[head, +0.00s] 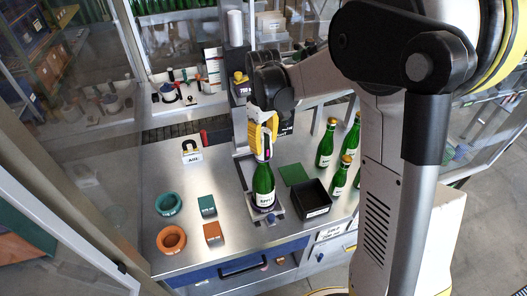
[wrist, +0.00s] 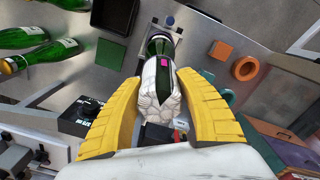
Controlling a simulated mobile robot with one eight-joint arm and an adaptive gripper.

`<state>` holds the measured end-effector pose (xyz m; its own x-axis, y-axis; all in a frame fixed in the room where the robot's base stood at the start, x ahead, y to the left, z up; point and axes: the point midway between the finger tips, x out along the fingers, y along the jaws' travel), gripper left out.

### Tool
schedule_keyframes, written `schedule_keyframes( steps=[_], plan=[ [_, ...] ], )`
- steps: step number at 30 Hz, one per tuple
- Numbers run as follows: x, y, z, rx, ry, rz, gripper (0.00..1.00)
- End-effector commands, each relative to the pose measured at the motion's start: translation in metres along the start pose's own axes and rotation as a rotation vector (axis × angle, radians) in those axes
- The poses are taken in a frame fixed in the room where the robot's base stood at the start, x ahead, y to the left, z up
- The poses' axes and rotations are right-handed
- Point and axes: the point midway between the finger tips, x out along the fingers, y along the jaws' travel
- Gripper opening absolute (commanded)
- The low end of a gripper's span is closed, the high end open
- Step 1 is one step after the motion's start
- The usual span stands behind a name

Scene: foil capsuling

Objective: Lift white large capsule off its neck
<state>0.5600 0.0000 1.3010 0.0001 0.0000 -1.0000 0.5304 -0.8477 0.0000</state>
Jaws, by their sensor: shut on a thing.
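A green bottle (head: 263,187) with a pale label stands upright on a small metal stand near the middle of the bench. The white capsule (wrist: 160,92), wrinkled and marked with a small pink square, sits over its neck. My gripper (head: 265,152) comes down from above. In the wrist view its yellow fingers (wrist: 158,80) are closed around the capsule from both sides. The bottle (wrist: 158,42) shows just beyond the capsule there. The fingers hide part of the capsule in the head view. I cannot tell whether it has risen on the neck.
A black open box (head: 312,199) stands right of the bottle, with a green mat (head: 294,174) behind it. Several green bottles (head: 326,145) stand farther right. A teal ring (head: 168,203) and an orange ring (head: 171,240) lie at left. A metal column (head: 240,125) rises behind the bottle.

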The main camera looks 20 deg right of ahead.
Motion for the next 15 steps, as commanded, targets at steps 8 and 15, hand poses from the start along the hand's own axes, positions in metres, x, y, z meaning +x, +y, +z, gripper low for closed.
schedule_keyframes(
  steps=[8, 15],
  plan=[
    [-0.06, 0.0, 0.0, 0.0, 0.0, 0.0, 0.34],
    [-0.108, 0.0, 0.0, 0.0, 0.0, 0.0, 0.34]
  ],
)
